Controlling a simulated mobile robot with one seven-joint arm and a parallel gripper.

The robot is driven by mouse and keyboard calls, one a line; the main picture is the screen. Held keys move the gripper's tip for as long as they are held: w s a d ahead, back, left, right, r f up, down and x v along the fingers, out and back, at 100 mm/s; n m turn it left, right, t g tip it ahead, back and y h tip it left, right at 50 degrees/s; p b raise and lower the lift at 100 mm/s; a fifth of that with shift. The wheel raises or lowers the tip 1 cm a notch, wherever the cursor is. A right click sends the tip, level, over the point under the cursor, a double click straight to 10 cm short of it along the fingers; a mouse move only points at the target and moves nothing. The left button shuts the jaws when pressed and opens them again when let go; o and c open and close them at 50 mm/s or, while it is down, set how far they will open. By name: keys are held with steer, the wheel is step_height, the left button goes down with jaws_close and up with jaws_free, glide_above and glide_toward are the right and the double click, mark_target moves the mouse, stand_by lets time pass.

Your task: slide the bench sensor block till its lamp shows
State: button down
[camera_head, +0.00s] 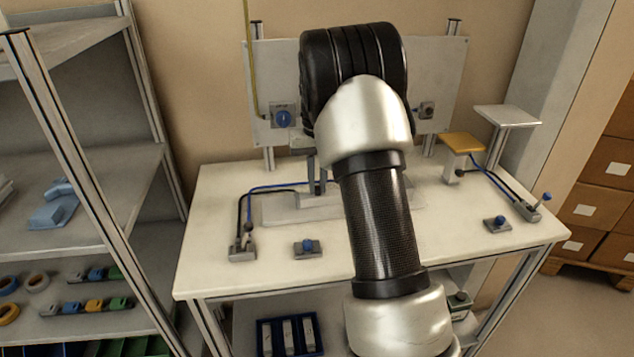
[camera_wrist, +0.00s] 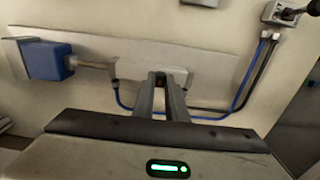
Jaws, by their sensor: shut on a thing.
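My gripper (camera_wrist: 169,80) points down at the bench, its two grey fingers close together on a small light grey block (camera_wrist: 198,76), which I take for the sensor block. The fingertips hide part of it. The block sits at a long pale plate (camera_wrist: 225,66) on the bench. I see no lit lamp on the block. In the head view my gripper (camera_head: 317,188) is partly behind my arm, and the plate (camera_head: 282,208) lies under it. A blue body (camera_wrist: 48,60) with a grey rod stands at the plate's other end, apart from my fingers.
Blue and black cables run beside the plate to a lever box (camera_head: 242,246). A blue-knobbed box (camera_head: 307,247) stands on the front bench (camera_head: 215,200). Another blue-knobbed box (camera_head: 497,224) and a yellow-topped stand (camera_head: 462,143) are at the right. A panel (camera_head: 270,70) rises behind.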

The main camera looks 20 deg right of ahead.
steer(key=d, duration=0.2)
steer(key=shift+s+d+p, duration=0.25)
steer(key=shift+d+p, duration=0.05)
steer(key=shift+d, duration=0.05)
steer(key=c, duration=1.8)
jaws_free()
steer(key=shift+a, duration=0.1)
steer(key=shift+o, duration=0.2)
step_height(320, 180, up, 17)
steer(key=p, duration=0.2)
steer(key=shift+r, duration=0.2)
